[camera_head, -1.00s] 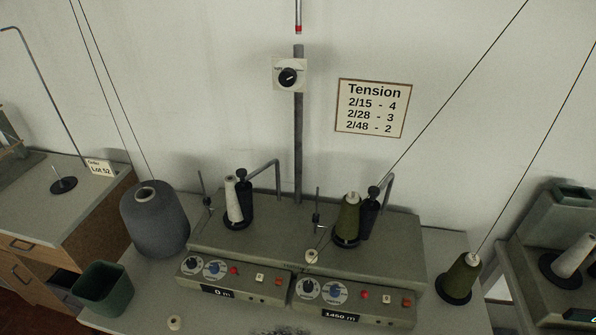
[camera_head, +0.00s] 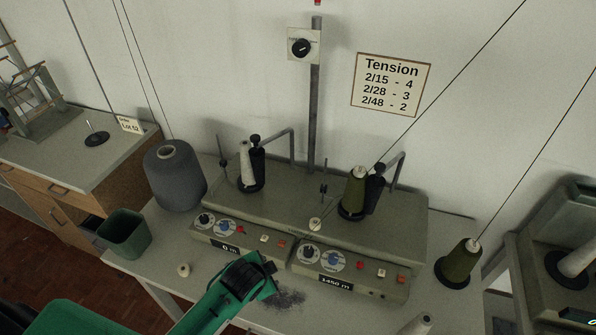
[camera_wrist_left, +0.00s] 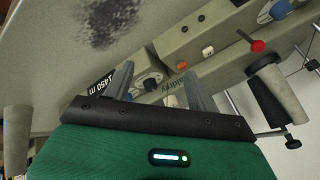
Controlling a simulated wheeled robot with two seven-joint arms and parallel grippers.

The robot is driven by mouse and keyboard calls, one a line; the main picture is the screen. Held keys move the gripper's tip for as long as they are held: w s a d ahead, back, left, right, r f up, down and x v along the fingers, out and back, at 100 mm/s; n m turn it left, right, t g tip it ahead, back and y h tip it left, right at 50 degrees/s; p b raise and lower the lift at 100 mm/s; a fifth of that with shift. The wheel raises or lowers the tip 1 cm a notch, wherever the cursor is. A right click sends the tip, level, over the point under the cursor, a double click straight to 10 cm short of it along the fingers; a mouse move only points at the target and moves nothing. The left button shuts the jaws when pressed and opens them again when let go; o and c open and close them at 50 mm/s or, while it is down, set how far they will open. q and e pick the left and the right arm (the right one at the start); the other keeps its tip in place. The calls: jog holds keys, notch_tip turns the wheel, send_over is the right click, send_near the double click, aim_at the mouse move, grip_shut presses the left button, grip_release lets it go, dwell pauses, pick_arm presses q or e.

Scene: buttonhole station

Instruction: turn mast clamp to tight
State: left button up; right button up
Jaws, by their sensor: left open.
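The mast clamp is a round black knob (camera_head: 302,47) on a small white plate (camera_head: 318,45), fixed to the upright grey mast (camera_head: 314,120) behind the winder. A light mark shows on the knob; the lettering on its plate is too small to read. My left gripper (camera_head: 269,268) is low over the table front, just before the winder's control panels and far below the clamp. In the left wrist view its two grey fingers (camera_wrist_left: 158,82) are apart with nothing held between them. The clamp does not show in that view. My right gripper is not in view.
The winder (camera_head: 300,215) carries a white cone (camera_head: 246,165) and an olive cone (camera_head: 355,190) with bent guide rods. A grey cone (camera_head: 175,175) and green bin (camera_head: 126,232) stand left. A tension sign (camera_head: 391,83) hangs right of the mast. Dark lint (camera_head: 287,299) lies near my gripper.

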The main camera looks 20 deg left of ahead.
pick_arm(q)
jog(key=w+d+r+m+t, duration=0.1)
jog(key=w+r+m+t, duration=0.15)
jog(key=w+r, duration=0.4)
jog(key=w+r+m+t, duration=0.1)
jog(key=w+r+m, duration=0.25)
jog(key=r, duration=0.55)
jog(key=m+t+p, duration=0.2)
jog(key=m+t, duration=0.6)
jog(key=m, duration=1)
send_near(299, 51)
jog(key=w+p, duration=0.1)
jog(key=w, duration=0.1)
jog(key=w+p, duration=0.4)
jog(key=w, duration=0.1)
jog(key=shift+r, duration=0.35)
jog(key=shift+w+f, duration=0.1)
jog(key=shift+w, duration=0.8)
jog(key=shift+c, duration=0.4)
jog(key=c, duration=0.9)
